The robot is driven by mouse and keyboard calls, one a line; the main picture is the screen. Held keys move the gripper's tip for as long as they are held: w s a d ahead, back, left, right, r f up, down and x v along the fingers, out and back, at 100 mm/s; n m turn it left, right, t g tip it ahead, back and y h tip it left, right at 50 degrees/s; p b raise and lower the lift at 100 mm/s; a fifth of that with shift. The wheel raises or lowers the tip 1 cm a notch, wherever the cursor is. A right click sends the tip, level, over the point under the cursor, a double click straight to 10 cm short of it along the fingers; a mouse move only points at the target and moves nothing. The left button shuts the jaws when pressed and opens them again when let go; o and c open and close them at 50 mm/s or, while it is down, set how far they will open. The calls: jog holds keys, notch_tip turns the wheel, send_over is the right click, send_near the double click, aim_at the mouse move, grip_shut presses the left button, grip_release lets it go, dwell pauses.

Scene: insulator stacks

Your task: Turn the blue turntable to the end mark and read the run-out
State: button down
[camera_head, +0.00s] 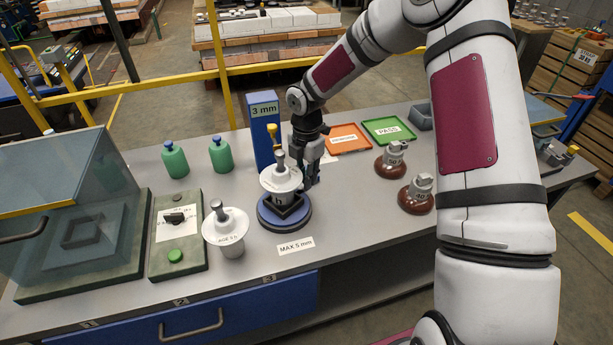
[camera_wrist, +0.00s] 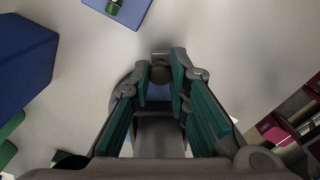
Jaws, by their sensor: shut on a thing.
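The blue turntable (camera_head: 298,222) sits on the bench, with a dark square seat on top. A white insulator with a grey metal pin (camera_head: 279,178) stands upright on it. My gripper (camera_head: 312,182) is low beside the insulator, on its right and far side. In the wrist view its fingers (camera_wrist: 160,80) close around a small grey knob (camera_wrist: 160,73); whether this knob belongs to the turntable is hidden. A blue post (camera_head: 263,125) with a "3 mm" display and a yellow-topped part stands behind the turntable. The end mark cannot be made out.
A label "MAX 5 mm" (camera_head: 296,247) lies in front. A second white insulator (camera_head: 226,230) and a switch panel (camera_head: 178,235) are left. Two brown insulators (camera_head: 391,162), an orange tray (camera_head: 349,138) and a green PASS tray (camera_head: 389,130) are right. Two green bottles (camera_head: 221,157) stand behind.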

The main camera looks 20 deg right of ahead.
jog(key=c, duration=1.5)
grip_release()
notch_tip(320, 180, up, 12)
